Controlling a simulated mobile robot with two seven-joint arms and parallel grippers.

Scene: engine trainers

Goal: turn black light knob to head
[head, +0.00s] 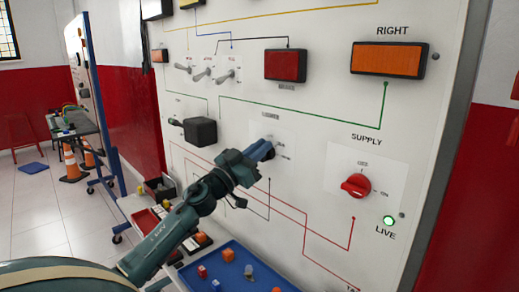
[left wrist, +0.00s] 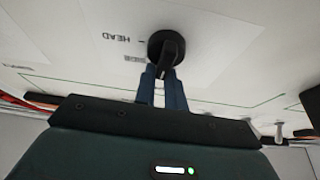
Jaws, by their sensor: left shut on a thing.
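The black light knob (left wrist: 166,44) is on the white panel, with its raised grip between the fingertips of my left gripper (left wrist: 168,74). The fingers are shut on this grip. In the left wrist view the label HEAD (left wrist: 117,38) appears upside down to the left of the knob. In the head view my left gripper (head: 264,150) reaches up to the panel from the lower left. It covers most of the knob there, and I cannot tell exactly which mark the knob points to. My right gripper is not in view.
A red supply knob (head: 355,185) and a lit green LIVE lamp (head: 389,221) are to the right. A black box (head: 200,131) and several toggle switches are up and left. A blue tray (head: 206,256) with small parts lies below the panel.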

